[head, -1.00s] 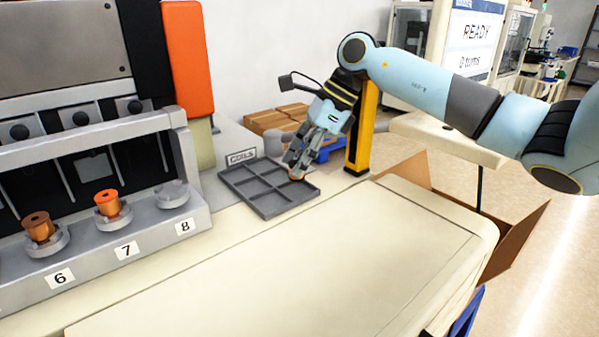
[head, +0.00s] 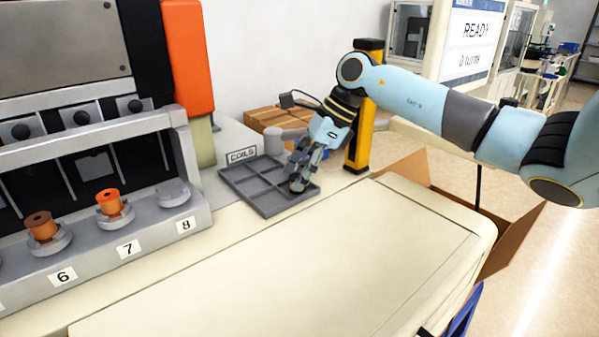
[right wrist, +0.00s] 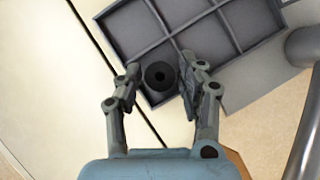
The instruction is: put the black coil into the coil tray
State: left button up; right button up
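The black coil (right wrist: 160,76) shows end-on in the right wrist view, with a dark hole in its middle. It stands in a corner compartment of the grey coil tray (right wrist: 122,14), between my right gripper's fingers. My right gripper (right wrist: 160,80) is open around it, with a narrow gap on each side. In the head view the right gripper (head: 298,184) points down into the near right corner of the coil tray (head: 268,213), and its fingers mostly hide the coil. The other compartments in view look empty. My left gripper is not in view.
A grey feeder rack (head: 100,262) on the left holds a brown coil (head: 41,226) at 6 and an orange coil (head: 108,202) at 7; holder 8 (head: 173,193) is empty. A yellow-black post (head: 361,130) stands behind the gripper. The front tabletop (head: 290,270) is clear.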

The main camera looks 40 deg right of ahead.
jog(key=p+v, duration=0.6)
jog(key=v, duration=0.6)
